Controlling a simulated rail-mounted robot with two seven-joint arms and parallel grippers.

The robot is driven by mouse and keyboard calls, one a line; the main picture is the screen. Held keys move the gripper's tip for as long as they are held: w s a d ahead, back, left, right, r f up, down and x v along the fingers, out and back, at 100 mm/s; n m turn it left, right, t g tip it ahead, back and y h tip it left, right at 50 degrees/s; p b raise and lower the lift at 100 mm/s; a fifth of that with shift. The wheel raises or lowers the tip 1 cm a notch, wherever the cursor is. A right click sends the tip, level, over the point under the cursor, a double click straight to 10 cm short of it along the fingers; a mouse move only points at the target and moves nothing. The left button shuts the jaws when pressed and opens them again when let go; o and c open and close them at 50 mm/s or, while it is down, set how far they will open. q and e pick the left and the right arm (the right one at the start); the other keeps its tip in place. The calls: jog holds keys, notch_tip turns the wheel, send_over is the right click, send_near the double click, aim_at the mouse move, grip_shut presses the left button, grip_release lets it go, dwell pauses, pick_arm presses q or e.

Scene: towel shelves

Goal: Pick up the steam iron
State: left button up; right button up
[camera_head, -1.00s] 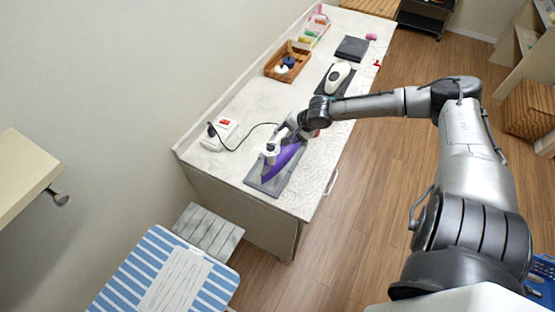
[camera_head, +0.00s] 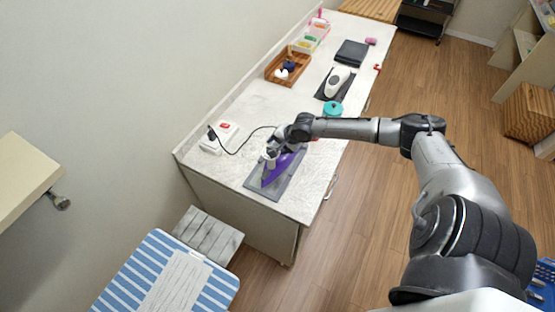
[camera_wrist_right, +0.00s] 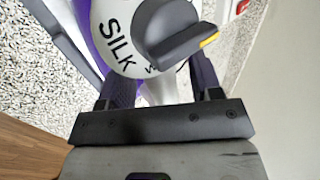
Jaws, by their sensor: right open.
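The steam iron (camera_head: 279,170) is purple and white and rests on a grey pad (camera_head: 291,180) near the counter's front end. My right gripper (camera_head: 272,151) is at the iron, partly covering its upper part. In the right wrist view the iron's white part (camera_wrist_right: 112,62), lettered "SILK", and a dark knob fill the top middle. The two dark fingers of my right gripper (camera_wrist_right: 162,82) stand apart, one on each side of a white part of the iron. Whether they touch it cannot be told. My left gripper is not in view.
A dark cord runs from a white socket box (camera_head: 219,138) toward the iron. Farther back on the counter (camera_head: 245,113) are a teal round object (camera_head: 332,108), a white device (camera_head: 337,82) and a wooden tray (camera_head: 288,67). A blue-striped ironing board (camera_head: 150,265) stands in front.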

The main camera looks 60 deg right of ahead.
jog(key=shift+w+f, duration=0.15)
grip_shut()
dwell(0.5)
dwell(0.9)
